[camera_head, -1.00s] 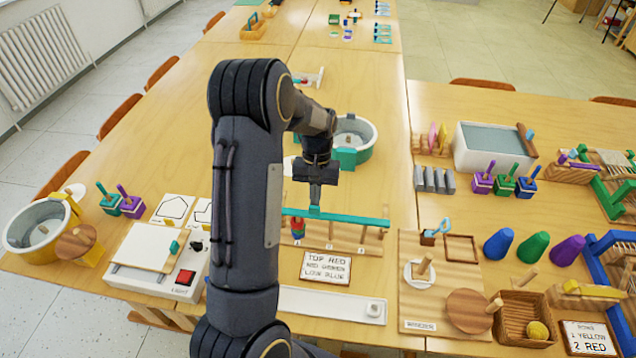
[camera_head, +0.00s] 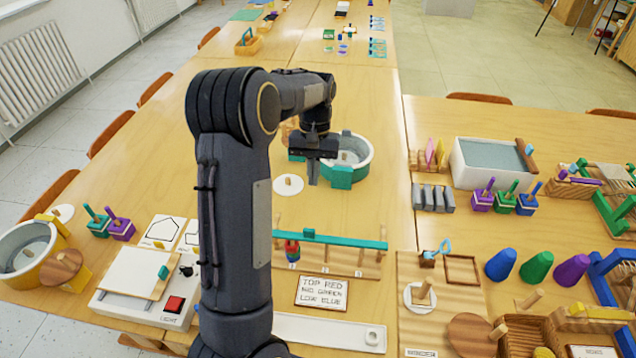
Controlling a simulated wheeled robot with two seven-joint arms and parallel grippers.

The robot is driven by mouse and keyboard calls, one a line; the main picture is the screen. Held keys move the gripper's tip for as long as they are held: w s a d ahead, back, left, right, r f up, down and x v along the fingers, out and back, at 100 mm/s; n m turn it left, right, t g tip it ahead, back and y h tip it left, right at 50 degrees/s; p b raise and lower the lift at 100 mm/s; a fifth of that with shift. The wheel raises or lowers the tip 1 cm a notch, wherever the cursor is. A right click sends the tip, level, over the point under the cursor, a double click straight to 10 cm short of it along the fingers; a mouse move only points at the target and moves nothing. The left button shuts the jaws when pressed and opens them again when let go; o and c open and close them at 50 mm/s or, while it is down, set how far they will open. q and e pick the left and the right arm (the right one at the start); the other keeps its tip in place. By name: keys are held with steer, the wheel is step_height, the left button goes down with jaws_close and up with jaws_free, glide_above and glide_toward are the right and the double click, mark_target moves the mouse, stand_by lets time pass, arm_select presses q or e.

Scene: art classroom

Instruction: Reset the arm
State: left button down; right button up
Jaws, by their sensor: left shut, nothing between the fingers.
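My left arm rises from the bottom centre of the head view and bends forward over the table. My left gripper (camera_head: 313,178) points down with its fingers together and nothing between them. It hangs above the table, beyond the wooden rack with the teal bar (camera_head: 335,240). It is just left of the round teal-and-white basin (camera_head: 352,157), and a white round disc (camera_head: 288,185) shows to its lower left. Whether it touches anything cannot be told, but it looks clear. My right gripper is not in view.
A printed card (camera_head: 323,292) and a white tray (camera_head: 325,333) lie in front of the rack. A light box (camera_head: 137,293) stands left of my arm. A grey-topped white bin (camera_head: 490,163) and coloured cones (camera_head: 536,267) stand at right. Bare table lies beyond the basin.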

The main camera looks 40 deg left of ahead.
arm_select(q)
steer(key=shift+w+r, duration=0.1)
steer(key=shift+r, duration=0.1)
steer(key=s+d+r+m+t+h, duration=0.2)
steer(key=s+d+r+t, duration=0.3)
steer(key=s+d+r, duration=0.55)
steer(key=s+d+f+m+t, duration=0.1)
steer(key=s+d+f, duration=0.1)
steer(key=s, duration=0.4)
steer(key=s+d+f+m+t, duration=0.1)
steer(key=s+d+f+t, duration=0.1)
steer(key=s+d, duration=0.3)
steer(key=shift+s+f, duration=0.35)
steer(key=shift+s, duration=0.3)
